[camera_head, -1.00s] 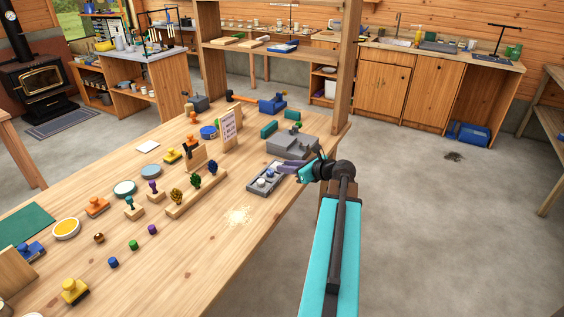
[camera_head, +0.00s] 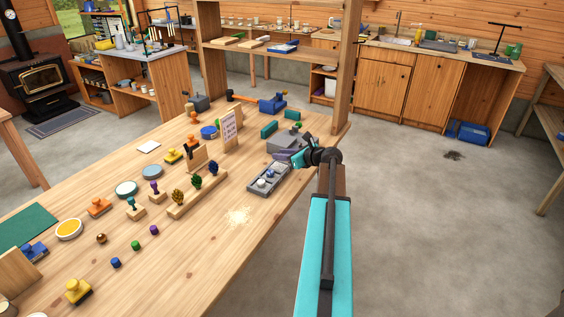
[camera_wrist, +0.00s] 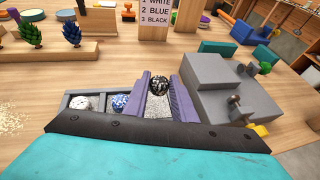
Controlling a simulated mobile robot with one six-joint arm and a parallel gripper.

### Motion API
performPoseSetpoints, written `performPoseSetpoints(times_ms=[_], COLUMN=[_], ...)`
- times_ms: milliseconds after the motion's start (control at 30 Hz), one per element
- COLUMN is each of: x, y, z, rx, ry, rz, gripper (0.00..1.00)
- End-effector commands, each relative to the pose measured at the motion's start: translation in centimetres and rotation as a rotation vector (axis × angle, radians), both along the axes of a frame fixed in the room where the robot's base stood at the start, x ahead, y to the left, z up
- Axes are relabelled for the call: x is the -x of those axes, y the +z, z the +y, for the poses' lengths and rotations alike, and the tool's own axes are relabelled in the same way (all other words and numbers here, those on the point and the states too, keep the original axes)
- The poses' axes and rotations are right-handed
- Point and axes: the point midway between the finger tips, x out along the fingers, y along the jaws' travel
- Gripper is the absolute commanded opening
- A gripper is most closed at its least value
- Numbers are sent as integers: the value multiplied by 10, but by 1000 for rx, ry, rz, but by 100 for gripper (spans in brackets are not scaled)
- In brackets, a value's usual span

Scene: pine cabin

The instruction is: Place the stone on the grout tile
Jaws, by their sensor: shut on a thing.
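A black speckled stone (camera_wrist: 159,87) sits between the purple fingers of my gripper (camera_wrist: 160,92) in the wrist view. My gripper (camera_head: 283,157) is shut on it, at the far right end of the grey grout tile (camera_head: 254,189). In the wrist view, the tile (camera_wrist: 68,103) holds a white stone (camera_wrist: 82,103) in its left compartment and a blue speckled stone (camera_wrist: 120,103) in the middle one. Pale speckled grout (camera_wrist: 156,108) shows between my fingers, below the black stone. I cannot tell whether the stone touches it. The head view hides the black stone.
A grey stepped block (camera_wrist: 215,85) stands close to my right finger. A sign (camera_wrist: 155,14) reading 1 white, 2 blue, 3 black stands behind. A wooden rack with coloured cones (camera_head: 198,190) is left of the tile. Pale crumbs (camera_head: 238,216) lie in front.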

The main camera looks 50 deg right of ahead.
Motion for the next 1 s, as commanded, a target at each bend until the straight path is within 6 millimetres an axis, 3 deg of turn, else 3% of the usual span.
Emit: performPoseSetpoints(times_ms=[367,733,1000], x=[0,0,0], y=[-2,-30,-35], z=[0,0,0], rx=[-1,-1,0], ry=[0,0,0], rz=[0,1,-1], gripper=[2,2,2])
